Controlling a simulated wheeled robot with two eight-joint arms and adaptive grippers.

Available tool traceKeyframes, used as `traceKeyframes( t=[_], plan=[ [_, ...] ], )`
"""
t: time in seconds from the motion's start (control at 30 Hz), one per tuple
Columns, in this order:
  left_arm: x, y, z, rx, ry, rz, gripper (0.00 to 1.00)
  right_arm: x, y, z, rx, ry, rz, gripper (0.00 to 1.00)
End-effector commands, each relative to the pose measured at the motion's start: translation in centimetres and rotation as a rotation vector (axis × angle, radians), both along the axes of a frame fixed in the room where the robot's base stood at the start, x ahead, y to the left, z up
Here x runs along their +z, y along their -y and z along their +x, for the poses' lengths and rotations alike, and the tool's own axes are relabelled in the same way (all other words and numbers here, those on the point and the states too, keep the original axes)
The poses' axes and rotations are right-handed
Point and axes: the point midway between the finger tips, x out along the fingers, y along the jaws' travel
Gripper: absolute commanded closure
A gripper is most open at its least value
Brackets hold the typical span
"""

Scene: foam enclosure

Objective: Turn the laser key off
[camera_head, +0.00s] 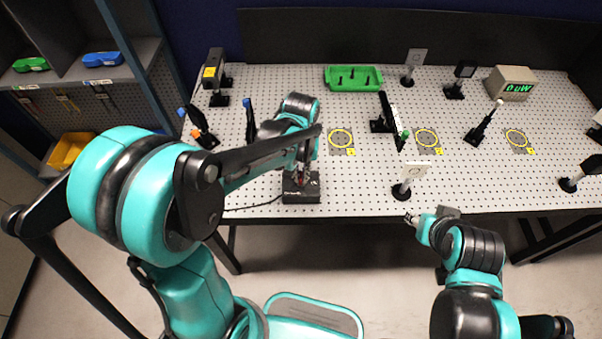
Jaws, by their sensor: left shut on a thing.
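The black laser key box (301,190) stands at the front edge of the perforated table, with a cable running left from it. My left gripper (302,178) points down at the top of this box and is shut on the laser key. The key itself is mostly hidden by the fingers, so its turn angle cannot be read. My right gripper (410,219) is just off the table's front edge, apart from everything. Its fingers are too small to tell open from shut.
A power meter (510,83) at the back right shows "0 uW" in green. A green tray (353,78) lies at the back. A white card on a post (413,174) stands near my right gripper. Several optics mounts and yellow-ringed plates, such as one plate (341,141), occupy the table.

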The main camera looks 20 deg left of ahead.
Motion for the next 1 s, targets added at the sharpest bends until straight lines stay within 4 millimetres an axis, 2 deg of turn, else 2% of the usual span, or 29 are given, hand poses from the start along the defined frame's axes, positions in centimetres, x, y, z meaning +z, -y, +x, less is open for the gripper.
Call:
traceKeyframes(
  t=[0.3, 0.8, 0.9, 1.0],
  plan=[
    [0.06, -0.02, 0.06, 0.108, 0.001, 0.000, 1.00, 0.00, 0.00, 0.00, 0.000, 0.000, 0.000, 0.61],
    [0.05, -0.01, 0.07, 0.125, 0.001, 0.000, 1.00, 0.01, 0.00, 0.01, 0.000, 0.000, 0.000, 0.61],
    [0.05, -0.01, 0.07, 0.125, 0.001, 0.000, 0.72, 0.00, 0.00, 0.00, 0.000, 0.000, 0.000, 0.61],
    [0.04, -0.01, 0.05, 0.125, 0.001, 0.000, 0.72, 0.00, 0.00, 0.00, 0.000, 0.000, 0.000, 0.61]
  ],
)
